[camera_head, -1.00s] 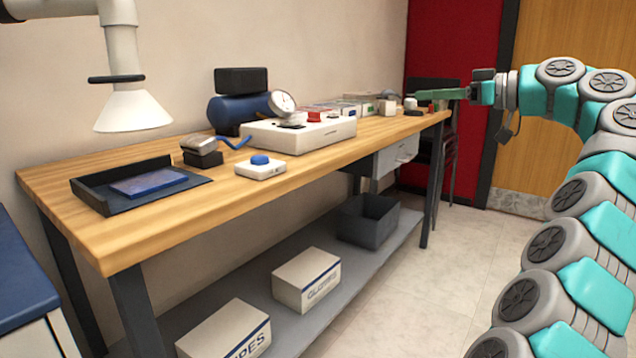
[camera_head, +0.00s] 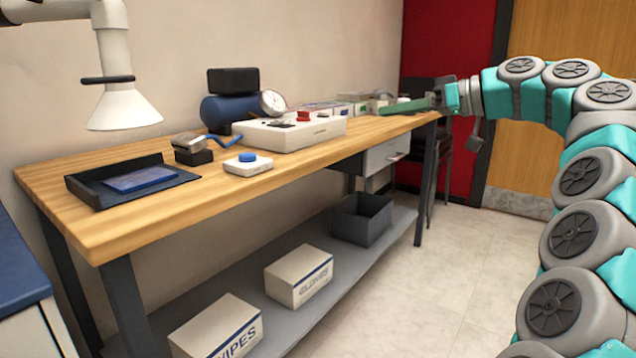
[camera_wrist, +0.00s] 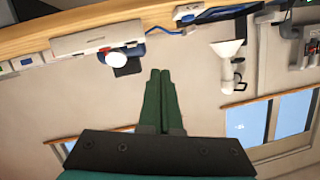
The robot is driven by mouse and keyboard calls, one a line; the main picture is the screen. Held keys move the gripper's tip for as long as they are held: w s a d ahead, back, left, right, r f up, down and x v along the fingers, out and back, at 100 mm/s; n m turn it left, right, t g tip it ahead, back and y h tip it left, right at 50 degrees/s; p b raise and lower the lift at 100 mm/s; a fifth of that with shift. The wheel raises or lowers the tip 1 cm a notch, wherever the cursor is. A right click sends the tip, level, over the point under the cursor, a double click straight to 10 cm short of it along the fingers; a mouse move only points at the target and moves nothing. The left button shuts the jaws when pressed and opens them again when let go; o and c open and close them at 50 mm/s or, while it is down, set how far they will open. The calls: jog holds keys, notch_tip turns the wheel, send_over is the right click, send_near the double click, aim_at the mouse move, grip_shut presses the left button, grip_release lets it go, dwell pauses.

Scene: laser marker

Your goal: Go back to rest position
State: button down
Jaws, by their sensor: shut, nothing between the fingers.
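My gripper (camera_head: 404,106) is at the end of my teal and grey arm, at the right of the head view, by the far end of the wooden workbench (camera_head: 110,228). Its long green fingers point left. In the wrist view the two green fingers (camera_wrist: 160,76) lie side by side, shut and empty. That view is turned over, with the bench along the top. I cannot tell the exact gap between the fingers and the bench top.
On the bench are a black tray with a blue plate (camera_head: 140,179), a blue-button box (camera_head: 248,163), a white control box (camera_head: 290,134) and a blue tank (camera_head: 222,112). A white fume nozzle (camera_head: 124,108) hangs at left. Floor (camera_head: 465,250) in front is clear.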

jog(key=s+a+f+m+g+h, duration=0.25)
jog(key=s+a+f, duration=0.35)
jog(key=s+f, duration=0.35)
jog(key=s+a+f+m+g+h, duration=0.2)
jog(key=s+a+f+g+h, duration=0.1)
jog(key=s+a+f, duration=0.55)
jog(key=s+d+f+m+g+h, duration=0.1)
jog(key=s+d+f+h, duration=0.1)
jog(key=s+d+f, duration=0.3)
jog(key=s+d+f+m+g+h, duration=0.1)
jog(key=s+d+f, duration=0.4)
jog(key=s+f, duration=0.5)
jog(key=s+d+f+m+g+h, duration=0.1)
jog(key=s+d+f+h, duration=0.3)
jog(key=s+f, duration=0.4)
jog(key=s+d+m, duration=0.1)
jog(key=s, duration=0.2)
jog(key=shift+s+g+h+p, duration=0.2)
jog(key=shift+g+h+p, duration=0.15)
jog(key=shift+m, duration=0.25)
